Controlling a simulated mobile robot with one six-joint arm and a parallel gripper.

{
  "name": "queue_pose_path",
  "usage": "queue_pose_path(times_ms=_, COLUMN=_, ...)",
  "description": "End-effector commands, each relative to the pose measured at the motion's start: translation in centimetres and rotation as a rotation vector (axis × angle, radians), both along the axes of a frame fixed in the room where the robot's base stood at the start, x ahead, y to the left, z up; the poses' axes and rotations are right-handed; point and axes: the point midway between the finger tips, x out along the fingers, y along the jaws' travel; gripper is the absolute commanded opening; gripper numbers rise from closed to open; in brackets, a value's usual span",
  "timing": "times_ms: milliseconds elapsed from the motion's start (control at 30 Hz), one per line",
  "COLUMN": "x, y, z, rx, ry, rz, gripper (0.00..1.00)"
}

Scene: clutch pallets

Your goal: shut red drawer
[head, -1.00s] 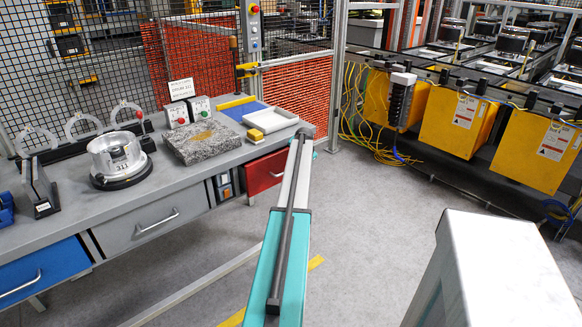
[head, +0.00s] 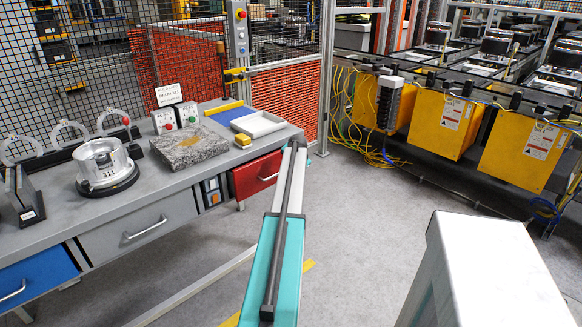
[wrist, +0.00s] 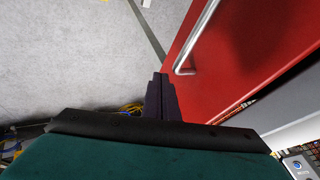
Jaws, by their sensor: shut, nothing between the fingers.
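The red drawer (head: 257,176) is at the right end of the grey workbench in the head view, partly hidden by my arm. Its red front (wrist: 245,45) and metal handle (wrist: 194,38) fill the upper right of the wrist view. How far the drawer stands out is hard to tell. My gripper (wrist: 160,78) is shut and empty. In the wrist view its fingertips appear just left of the drawer front, below the lower end of the handle; whether they touch it cannot be told. In the head view the fingers are hidden behind my arm.
The workbench (head: 215,98) also has a grey drawer (head: 115,235) and a blue drawer (head: 25,285). A granite block (head: 189,147), a yellow block (head: 242,140) and a white tray (head: 258,124) lie on top.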

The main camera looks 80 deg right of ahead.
Motion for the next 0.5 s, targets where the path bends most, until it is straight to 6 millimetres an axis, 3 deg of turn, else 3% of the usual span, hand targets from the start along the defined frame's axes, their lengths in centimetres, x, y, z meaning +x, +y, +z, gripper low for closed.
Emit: queue_pose_path(times_ms=500, x=-1.4, y=4.7, z=6.3, rx=-0.002, ry=-0.001, rz=0.001, gripper=0.00)
